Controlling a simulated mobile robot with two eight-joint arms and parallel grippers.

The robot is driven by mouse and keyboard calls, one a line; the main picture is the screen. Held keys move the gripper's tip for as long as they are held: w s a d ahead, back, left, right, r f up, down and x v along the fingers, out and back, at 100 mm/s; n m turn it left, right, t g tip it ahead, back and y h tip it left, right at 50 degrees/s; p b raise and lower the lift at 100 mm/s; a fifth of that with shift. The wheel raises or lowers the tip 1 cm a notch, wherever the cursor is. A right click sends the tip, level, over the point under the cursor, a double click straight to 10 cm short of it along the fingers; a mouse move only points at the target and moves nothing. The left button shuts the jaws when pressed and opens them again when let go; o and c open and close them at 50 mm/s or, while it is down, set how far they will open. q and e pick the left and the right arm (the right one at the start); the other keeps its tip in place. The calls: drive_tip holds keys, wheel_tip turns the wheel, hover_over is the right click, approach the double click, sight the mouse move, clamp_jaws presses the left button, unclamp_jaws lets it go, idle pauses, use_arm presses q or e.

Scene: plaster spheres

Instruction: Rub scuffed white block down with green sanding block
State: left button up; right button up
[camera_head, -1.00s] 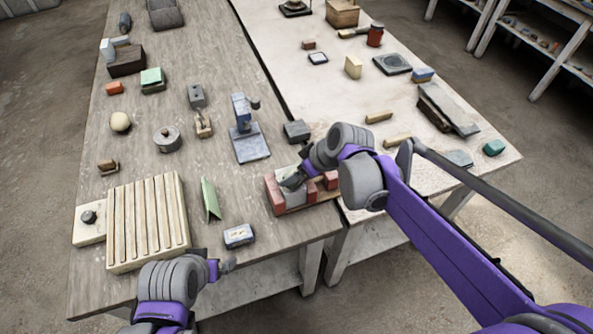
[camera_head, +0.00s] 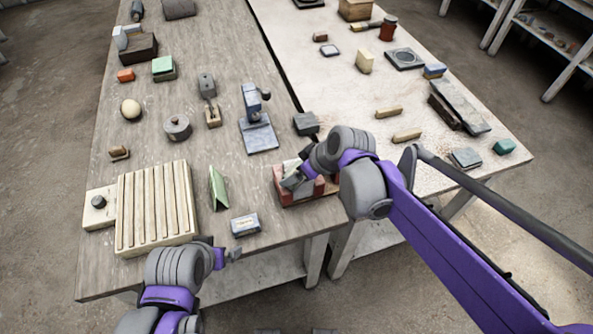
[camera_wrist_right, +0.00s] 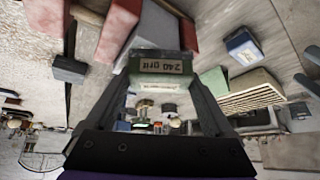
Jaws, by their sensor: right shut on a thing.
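My right gripper (camera_head: 292,180) is shut on the green sanding block (camera_wrist_right: 161,66), which carries a "240 grit" label in the right wrist view. The white block (camera_wrist_right: 157,27) shows just beyond it in that view, between red blocks (camera_wrist_right: 118,30) of a holder. In the head view the holder (camera_head: 306,193) stands near the table's front edge, and my right gripper hides much of what it holds. I cannot tell whether the two blocks touch. My left gripper (camera_head: 233,254) is low at the table's front edge, apart from these things; its jaws are too small to read.
A blue-and-white box (camera_head: 245,225), a green folded piece (camera_head: 217,188) and a slatted wooden board (camera_head: 155,205) lie left of the holder. A blue stand (camera_head: 258,130) and a dark block (camera_head: 305,123) are behind it. Bare table lies between the box and holder.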

drive_tip(key=shift+w+d, duration=1.15)
drive_tip(key=shift+w, duration=0.25)
drive_tip(key=shift+s, duration=0.1)
drive_tip(key=shift+s+a, duration=0.75)
drive_tip(key=shift+s, duration=0.05)
drive_tip(key=shift+s+a+f, duration=0.1)
drive_tip(key=shift+s+a, duration=0.55)
drive_tip(key=shift+s, duration=0.2)
drive_tip(key=shift+w+d, duration=0.1)
